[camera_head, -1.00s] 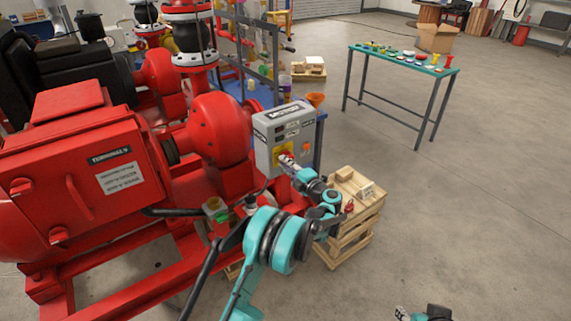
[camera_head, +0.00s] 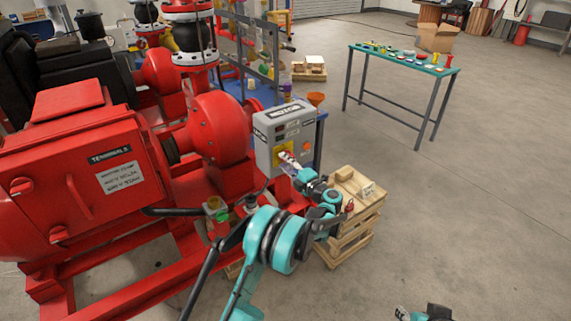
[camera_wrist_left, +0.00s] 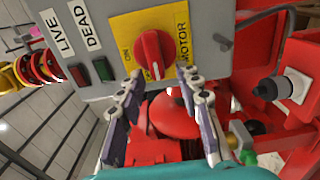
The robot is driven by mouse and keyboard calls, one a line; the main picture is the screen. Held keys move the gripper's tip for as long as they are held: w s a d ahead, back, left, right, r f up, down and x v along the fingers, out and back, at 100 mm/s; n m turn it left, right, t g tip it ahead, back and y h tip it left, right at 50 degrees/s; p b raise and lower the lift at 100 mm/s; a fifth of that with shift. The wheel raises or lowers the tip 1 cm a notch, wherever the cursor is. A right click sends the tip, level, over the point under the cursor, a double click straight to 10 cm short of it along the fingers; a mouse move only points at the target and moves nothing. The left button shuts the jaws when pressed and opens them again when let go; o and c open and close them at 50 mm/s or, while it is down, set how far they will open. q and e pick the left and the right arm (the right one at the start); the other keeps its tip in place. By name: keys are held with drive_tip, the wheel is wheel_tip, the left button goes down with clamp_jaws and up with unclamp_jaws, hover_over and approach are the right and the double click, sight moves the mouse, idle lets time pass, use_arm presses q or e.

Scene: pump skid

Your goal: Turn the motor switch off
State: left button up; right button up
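The motor switch is a red rotary knob (camera_wrist_left: 153,54) on a yellow plate (camera_wrist_left: 165,22) marked ON and MOTOR, on a grey control box (camera_head: 267,136). In the left wrist view the knob's grip ridge runs roughly up and down the picture. My left gripper (camera_head: 288,160) is at the front of the box. In the wrist view its two fingers (camera_wrist_left: 158,82) are apart, one on each side of the knob's lower part; contact is not clear. The gripper hides much of the knob in the head view. My right gripper (camera_head: 423,314) only partly shows at the bottom edge.
Dark red and green lamps sit under LIVE and DEAD labels (camera_wrist_left: 62,36) beside the switch. The red pump motor (camera_head: 70,160) stands left of the box. A wooden crate (camera_head: 345,248) stands close on the right. Open floor lies between it and a green-topped table (camera_head: 385,60).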

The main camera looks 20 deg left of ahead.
use_arm(q)
drive_tip(key=v, duration=1.2)
wheel_tip(320, 180, up, 17)
drive_tip(key=w+d+m+t+h, duration=0.1)
drive_tip(key=w+m+t+h, duration=0.1)
drive_tip(key=m+t+h, duration=0.35)
drive_tip(key=s+d+r+m+t+h, duration=0.5)
drive_tip(key=r+m+h, duration=0.3)
drive_tip(key=m, duration=0.4)
drive_tip(key=s+f+m+g+h, duration=0.2)
drive_tip(key=s+f+m+g, duration=0.2)
drive_tip(key=s, duration=0.4)
drive_tip(key=s+f+m+g+h, duration=0.2)
drive_tip(key=s+f+m+g, duration=0.25)
drive_tip(key=s, duration=0.35)
drive_tip(key=s+a+f+m+g+y, duration=0.1)
drive_tip(key=s+a+f+g, duration=0.2)
drive_tip(key=s+f, duration=0.4)
drive_tip(key=s+a+f+m+g+y, duration=0.1)
drive_tip(key=s+a+f, duration=0.4)
drive_tip(key=s, duration=0.7)
wheel_tip(320, 180, down, 3)
drive_tip(key=shift+s+a+r+m+g+y, duration=0.1)
drive_tip(key=shift+s+a+m+g+y, duration=0.2)
drive_tip(key=shift+g+y, duration=0.55)
